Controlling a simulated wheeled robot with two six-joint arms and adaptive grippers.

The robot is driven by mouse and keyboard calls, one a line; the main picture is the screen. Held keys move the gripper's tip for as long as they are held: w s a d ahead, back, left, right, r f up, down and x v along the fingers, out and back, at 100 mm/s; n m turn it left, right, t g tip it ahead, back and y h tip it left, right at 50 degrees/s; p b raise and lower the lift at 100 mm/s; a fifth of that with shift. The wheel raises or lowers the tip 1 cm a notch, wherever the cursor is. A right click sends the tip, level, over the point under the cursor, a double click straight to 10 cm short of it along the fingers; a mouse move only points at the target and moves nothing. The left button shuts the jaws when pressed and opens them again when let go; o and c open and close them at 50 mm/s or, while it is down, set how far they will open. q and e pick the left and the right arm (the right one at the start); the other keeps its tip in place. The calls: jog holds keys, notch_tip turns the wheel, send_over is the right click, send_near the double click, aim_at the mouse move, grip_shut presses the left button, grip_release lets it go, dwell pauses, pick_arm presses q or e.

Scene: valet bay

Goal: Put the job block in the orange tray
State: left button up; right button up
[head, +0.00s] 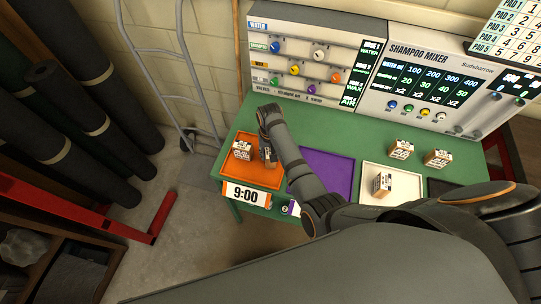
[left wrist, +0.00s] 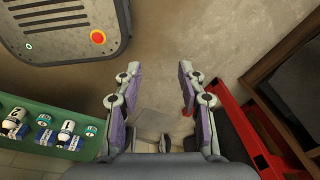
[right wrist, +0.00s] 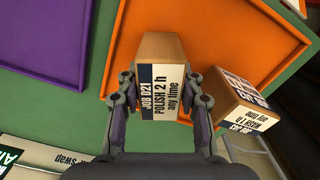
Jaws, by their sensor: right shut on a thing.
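The job block in my right gripper (right wrist: 160,100) is tan with a white and navy label reading "JOB D21 POLISH 2 h any time" (right wrist: 163,50). The gripper is shut on its sides. In the head view this block (head: 268,155) shows at the right part of the orange tray (head: 236,173), partly hidden by my gripper. I cannot tell whether it touches the tray floor. A second block, labelled wash (right wrist: 240,108), stands left of it in the head view (head: 241,149). My left gripper (left wrist: 157,80) is open and empty, over the floor, away from the trays.
A purple tray (head: 322,170) lies right of the orange one. A cream tray (head: 375,170) holds one block (head: 382,185); two blocks (head: 402,148) (head: 438,158) stand behind and right. A 9:00 sign (head: 246,194) is at the orange tray's front. Panels (head: 310,60) back the green table.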

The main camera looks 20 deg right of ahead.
aim_at(270, 152)
grip_shut()
jog(key=shift+s+a+r, duration=0.1)
jog(key=shift+s, duration=0.1)
jog(key=o, duration=1.1)
grip_release()
jog(key=shift+f, duration=0.2)
jog(key=shift+c, duration=0.2)
jog(key=shift+o, duration=0.9)
jog(key=shift+w, duration=0.1)
jog(key=shift+r, duration=0.25)
notch_tip(270, 152, up, 7)
jog(key=p, duration=0.8)
notch_tip(270, 152, up, 3)
jog(key=shift+p, duration=1.05)
jog(key=shift+r+b, duration=0.3)
jog(key=shift+b, duration=0.2)
pick_arm(q)
notch_tip(270, 152, up, 9)
jog(key=w, duration=0.1)
jog(key=shift+f, duration=0.2)
pick_arm(e)
jog(key=shift+r, duration=0.65)
pick_arm(q)
jog(key=shift+w+d, duration=0.1)
jog(key=shift+d, duration=0.05)
